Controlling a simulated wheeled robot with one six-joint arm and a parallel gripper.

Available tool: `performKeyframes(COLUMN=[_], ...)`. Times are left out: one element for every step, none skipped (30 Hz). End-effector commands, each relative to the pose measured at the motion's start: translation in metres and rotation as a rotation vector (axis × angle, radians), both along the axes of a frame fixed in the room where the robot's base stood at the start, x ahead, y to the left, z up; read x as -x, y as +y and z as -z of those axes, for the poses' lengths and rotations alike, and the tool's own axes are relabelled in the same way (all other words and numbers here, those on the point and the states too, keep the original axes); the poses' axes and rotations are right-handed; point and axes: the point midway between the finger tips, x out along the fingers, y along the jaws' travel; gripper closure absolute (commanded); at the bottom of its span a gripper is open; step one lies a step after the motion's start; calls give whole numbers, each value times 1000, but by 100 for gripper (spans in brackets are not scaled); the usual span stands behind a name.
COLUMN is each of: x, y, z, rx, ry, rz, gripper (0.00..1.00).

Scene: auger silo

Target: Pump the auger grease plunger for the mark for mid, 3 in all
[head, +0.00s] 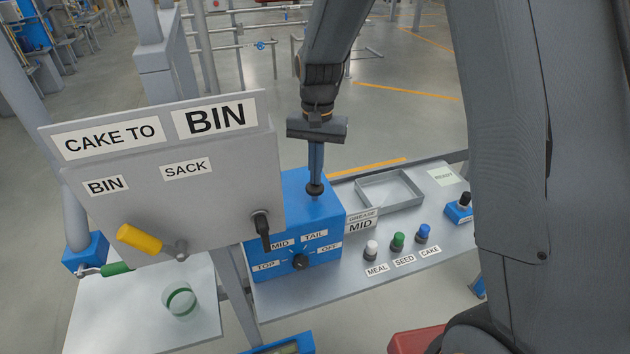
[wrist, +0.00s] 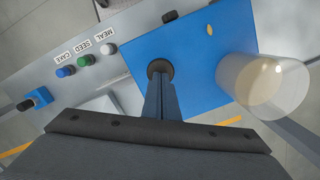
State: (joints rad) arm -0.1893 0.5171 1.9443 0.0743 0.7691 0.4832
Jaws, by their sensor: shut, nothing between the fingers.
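The blue grease box (head: 318,215) stands on the grey bench, with a black selector knob (head: 300,262) among the labels TOP, MID, TAIL and OFF. I cannot tell where the knob points. A small sign (head: 361,222) beside it reads GREASE MID. The round black plunger head (head: 315,190) is on top of the box; it also shows in the wrist view (wrist: 160,67). My gripper (head: 315,181) is shut and empty, pointing down with its tips at the plunger head, seemingly touching it. The fingers (wrist: 159,80) partly cover the head in the wrist view.
A grey panel (head: 225,200) reading CAKE TO BIN, with a yellow-handled lever (head: 140,238), stands left of the box. MEAL, SEED and CAKE buttons (head: 398,242) and an empty tray (head: 372,200) are right. A clear cup with beige content (wrist: 268,85) is near the box.

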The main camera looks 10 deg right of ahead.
Motion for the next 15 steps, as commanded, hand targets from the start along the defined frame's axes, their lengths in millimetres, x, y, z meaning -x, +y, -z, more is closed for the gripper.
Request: performKeyframes(x=[-4, -8, -13, -16, -20, -23, -25, -27, -27, -27, -27, -27, -27, -27, -27], y=[-2, -3, -5, -6, -8, -9, -10, -10, -10, -10, -10, -10, -10, -10, -10], z=[-2, -3, -4, -6, -7, -9, -9, -10, -10, -9, -9, -9, -9, -9, -9], rx=[0, 0, 0, 0, 0, 0, 0, 0, 0, 0, 1, 1, 1, 1, 0], ry=[-2, -2, -3, -2, -2, -3, -3, -3, -3, -2, -2, -2, -2, -2, -2], rz=[2, 2, 2, 2, 1, 1, 1, 0, 0, 0, 0, 0, -1, 0, 0], gripper=[100, 100, 100, 100, 100, 100, 100, 100, 100, 100, 100, 100, 100, 100, 100])
